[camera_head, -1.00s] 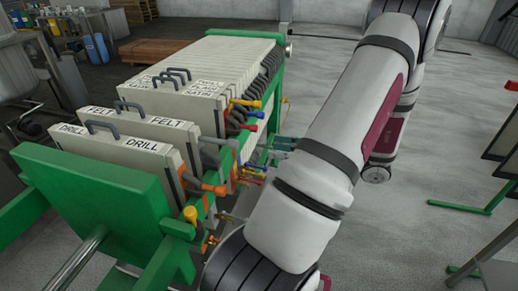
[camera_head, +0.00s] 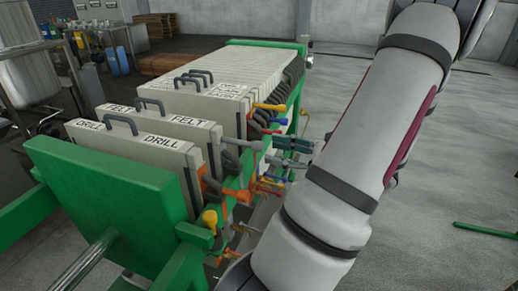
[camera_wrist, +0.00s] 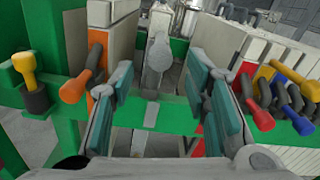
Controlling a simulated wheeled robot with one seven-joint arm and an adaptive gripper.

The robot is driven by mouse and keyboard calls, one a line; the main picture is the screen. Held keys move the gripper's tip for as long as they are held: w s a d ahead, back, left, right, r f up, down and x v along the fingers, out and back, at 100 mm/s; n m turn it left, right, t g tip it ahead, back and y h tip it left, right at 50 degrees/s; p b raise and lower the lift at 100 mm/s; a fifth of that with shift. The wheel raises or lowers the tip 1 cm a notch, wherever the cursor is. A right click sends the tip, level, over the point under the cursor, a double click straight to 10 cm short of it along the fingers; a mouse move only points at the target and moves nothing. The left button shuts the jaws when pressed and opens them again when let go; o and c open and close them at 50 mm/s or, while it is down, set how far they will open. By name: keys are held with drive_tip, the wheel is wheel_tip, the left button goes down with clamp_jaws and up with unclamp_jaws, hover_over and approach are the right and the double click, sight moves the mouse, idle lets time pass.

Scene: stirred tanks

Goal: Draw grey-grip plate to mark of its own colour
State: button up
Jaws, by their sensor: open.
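The grey-grip plate, lettered FELT (camera_head: 187,121), hangs upright between the DRILL plate and the main plate pack. Its grey grip (camera_head: 249,144) sticks out over the green side rail. In the wrist view the grey grip (camera_wrist: 158,52) stands ahead of my gripper, roughly centred between the fingers, with no contact visible. A small grey patch (camera_wrist: 152,114) shows on the green rail below it. My gripper (camera_wrist: 165,100) is open, with teal pads on both sides and nothing between them; in the head view it (camera_head: 290,152) is right of the grip.
The DRILL plate (camera_head: 150,140) with an orange grip (camera_wrist: 75,88) is close on the left in the wrist view. Red (camera_wrist: 262,118), blue and yellow grips crowd the right. The green end plate (camera_head: 105,190) stands in front. Open floor (camera_head: 440,180) lies right of my arm.

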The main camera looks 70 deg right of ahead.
sight(263, 149)
drive_tip(key=shift+w+a, duration=0.15)
drive_tip(key=shift+w, duration=1.15)
drive_tip(key=shift+w+a, duration=0.1)
drive_tip(key=shift+w, duration=1.15)
clamp_jaws()
